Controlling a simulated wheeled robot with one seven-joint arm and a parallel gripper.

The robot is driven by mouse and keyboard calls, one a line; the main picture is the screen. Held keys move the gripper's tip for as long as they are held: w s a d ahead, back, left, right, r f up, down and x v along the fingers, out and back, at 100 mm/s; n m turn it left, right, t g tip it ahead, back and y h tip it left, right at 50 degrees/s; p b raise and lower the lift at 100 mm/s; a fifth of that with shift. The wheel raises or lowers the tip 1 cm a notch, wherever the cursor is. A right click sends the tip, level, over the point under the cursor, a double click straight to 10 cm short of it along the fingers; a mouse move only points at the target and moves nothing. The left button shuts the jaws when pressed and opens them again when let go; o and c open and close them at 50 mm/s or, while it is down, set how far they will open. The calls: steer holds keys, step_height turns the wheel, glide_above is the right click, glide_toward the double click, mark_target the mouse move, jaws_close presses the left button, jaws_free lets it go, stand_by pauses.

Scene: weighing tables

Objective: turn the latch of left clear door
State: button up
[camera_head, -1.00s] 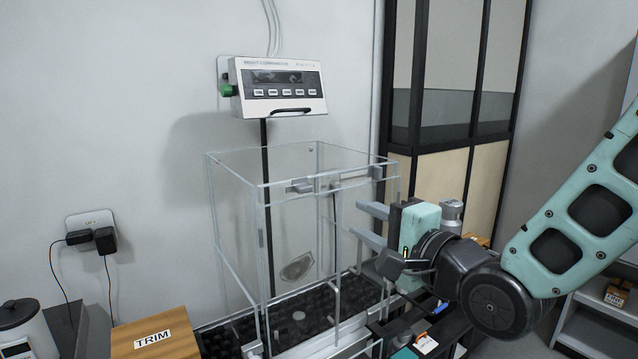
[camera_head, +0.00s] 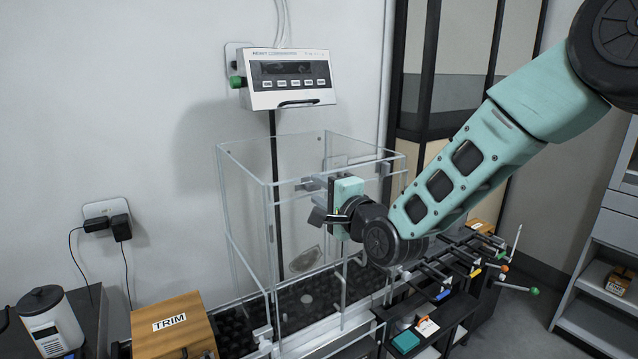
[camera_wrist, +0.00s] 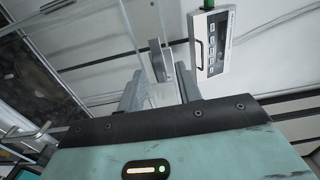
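The left clear door (camera_head: 290,245) is the left front panel of a clear case and looks closed. Its grey latch (camera_head: 306,184) sits near the door's top edge. In the wrist view, grey upright latch plates (camera_wrist: 157,62) stand between and just beyond my fingers. My gripper (camera_head: 327,187) is at the upper front of the case, with its teal hand just right of the latch. My gripper (camera_wrist: 158,88) is open in the wrist view, a finger on each side of the latch line. Whether a finger touches the latch cannot be told.
A display unit (camera_head: 288,78) hangs on the wall above the case. A wooden TRIM box (camera_head: 172,325) and a white canister (camera_head: 50,322) stand at left. A rack of rods (camera_head: 455,265) and a dark trolley lie right of the case, below my arm.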

steer(key=shift+w+a, duration=0.3)
steer(key=shift+w, duration=0.1)
steer(key=shift+c, duration=0.3)
jaws_close()
